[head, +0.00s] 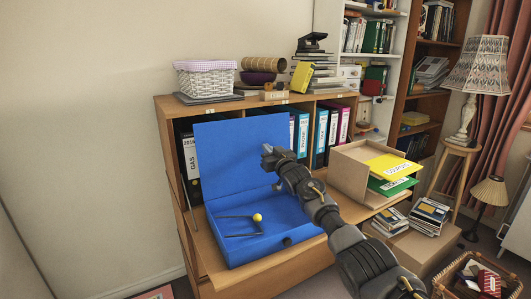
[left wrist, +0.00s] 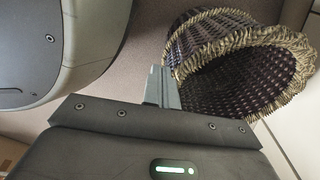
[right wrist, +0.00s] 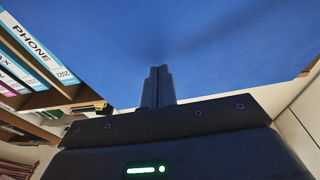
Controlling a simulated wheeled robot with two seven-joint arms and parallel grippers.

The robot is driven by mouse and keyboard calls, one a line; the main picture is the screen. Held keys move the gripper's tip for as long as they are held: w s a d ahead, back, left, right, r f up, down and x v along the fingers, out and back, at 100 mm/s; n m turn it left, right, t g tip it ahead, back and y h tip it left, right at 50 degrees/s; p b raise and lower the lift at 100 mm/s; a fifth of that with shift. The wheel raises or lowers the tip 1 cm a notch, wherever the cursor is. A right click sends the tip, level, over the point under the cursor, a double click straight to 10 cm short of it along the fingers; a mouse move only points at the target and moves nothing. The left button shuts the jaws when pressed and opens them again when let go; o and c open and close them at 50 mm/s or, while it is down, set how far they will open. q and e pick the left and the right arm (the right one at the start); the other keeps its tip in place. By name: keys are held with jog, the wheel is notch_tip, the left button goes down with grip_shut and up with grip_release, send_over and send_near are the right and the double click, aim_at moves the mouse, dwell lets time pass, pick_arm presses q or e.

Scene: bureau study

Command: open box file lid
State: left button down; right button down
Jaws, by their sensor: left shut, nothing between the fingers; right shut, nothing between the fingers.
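The blue box file lies on the desk surface of the bureau, its tray (head: 270,238) facing up with a black wire clip and a yellow knob (head: 257,217) inside. Its lid (head: 228,155) stands raised at the back, roughly upright, in front of the shelved folders. My right gripper (head: 268,155) is shut and empty, in front of the lid's right part. In the right wrist view its closed fingers (right wrist: 158,87) point at the blue lid (right wrist: 220,45), which fills the upper picture; I cannot tell whether they touch. My left gripper (left wrist: 162,87) is shut and empty, away from the box.
A cardboard magazine box (head: 350,175) with yellow and green folders stands right of the box file. Book stacks (head: 428,215) and a lamp are farther right. A dark wicker basket (left wrist: 220,50) is near my left gripper. Upright folders (head: 336,125) fill the shelf behind.

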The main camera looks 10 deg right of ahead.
pick_arm(q)
jog(key=w+d+r+b, duration=0.2)
jog(key=w+r, duration=0.3)
jog(key=r, duration=0.1)
jog(key=w+d+r+t+b, duration=0.1)
jog(key=w+d+r+b, duration=0.2)
jog(key=w+r, duration=0.2)
jog(key=shift+w+r+h+b, duration=0.25)
jog(key=shift+r+h+b, duration=0.1)
jog(key=shift+r, duration=0.55)
pick_arm(e)
jog(key=shift+w+a+f, duration=0.2)
jog(key=shift+w+f, duration=0.05)
jog(key=shift+w, duration=0.25)
jog(key=shift+w+a+f, duration=0.15)
jog(key=shift+w+f, duration=0.05)
jog(key=shift+w, duration=0.25)
pick_arm(q)
jog(key=shift+d, duration=0.1)
